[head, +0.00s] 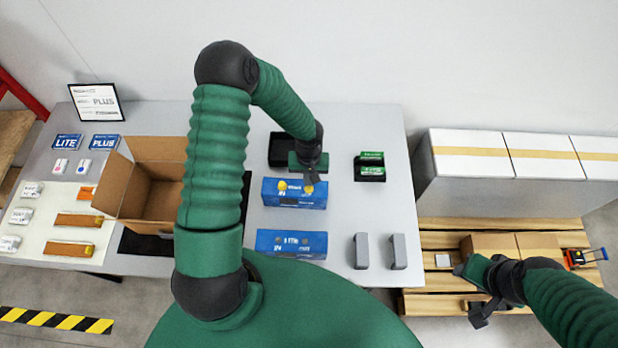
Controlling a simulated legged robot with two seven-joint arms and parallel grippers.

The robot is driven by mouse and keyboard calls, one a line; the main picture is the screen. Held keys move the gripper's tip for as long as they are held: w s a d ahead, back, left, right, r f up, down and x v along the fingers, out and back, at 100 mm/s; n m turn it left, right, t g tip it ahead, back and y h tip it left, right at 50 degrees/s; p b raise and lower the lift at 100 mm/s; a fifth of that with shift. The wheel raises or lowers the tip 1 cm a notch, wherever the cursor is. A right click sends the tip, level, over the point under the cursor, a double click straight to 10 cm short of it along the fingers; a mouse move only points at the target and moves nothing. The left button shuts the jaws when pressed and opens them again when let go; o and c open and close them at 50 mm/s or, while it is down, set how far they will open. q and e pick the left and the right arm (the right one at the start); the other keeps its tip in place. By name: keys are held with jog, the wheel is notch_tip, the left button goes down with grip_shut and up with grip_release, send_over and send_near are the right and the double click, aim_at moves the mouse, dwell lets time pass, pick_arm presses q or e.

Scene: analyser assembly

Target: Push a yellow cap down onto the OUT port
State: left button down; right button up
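A blue analyser box (275,199) stands on the grey table in the middle of the head view. A yellow cap (282,186) sits on its left part, and a second yellow cap (308,189) is on its right part. My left gripper (311,181) points down right at the second cap and partly covers it. It is too small to tell whether its fingers hold the cap or only touch it. The port labels are not legible. My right gripper (479,312) is far off at the lower right, over the pallet, away from the box.
A second blue box (291,243) stands in front of the first, with two grey blocks (380,251) to its right. A black holder with green packs (370,168) is behind right. An open cardboard box (126,187) is at left. White cartons (470,165) stand at right.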

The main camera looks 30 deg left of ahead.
pick_arm(q)
jog(key=shift+f+b, duration=0.65)
jog(key=shift+f, duration=0.1)
dwell(0.5)
dwell(0.3)
notch_tip(320, 180, up, 6)
jog(key=p, duration=0.5)
jog(key=shift+r, duration=0.1)
